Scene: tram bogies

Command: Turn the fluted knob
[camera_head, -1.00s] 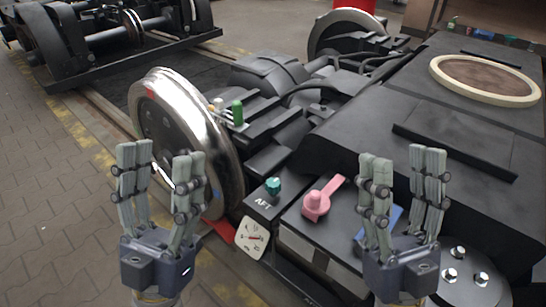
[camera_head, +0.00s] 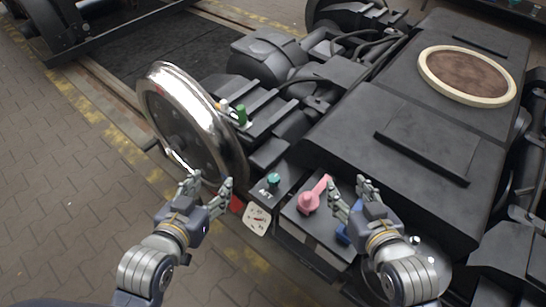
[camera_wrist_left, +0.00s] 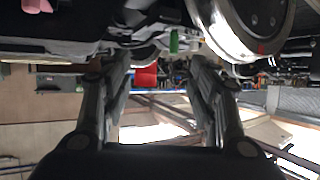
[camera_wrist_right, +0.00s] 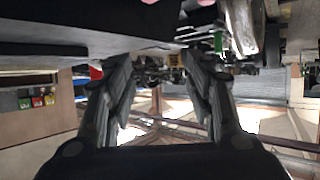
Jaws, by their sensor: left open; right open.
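The fluted knob (camera_head: 273,180) is a small teal knob on the dark panel beside the "AFT" lettering, in the head view. A pink knob with a lever arm (camera_head: 308,203) sits to its right. My left gripper (camera_head: 209,186) is open and empty, left of the teal knob and in front of the steel wheel, apart from the knob. My right gripper (camera_head: 347,188) is open and empty, just right of the pink lever; whether it touches the lever cannot be told. Both wrist views show spread fingers with nothing between them. I cannot make out the teal knob there.
A white dial gauge (camera_head: 257,220) hangs below the teal knob. A blue part (camera_head: 343,236) lies partly hidden beside my right gripper. The steel wheel (camera_head: 195,115) stands at left, with a green cylinder (camera_head: 241,115) behind it. Paved floor (camera_head: 60,190) is open at left.

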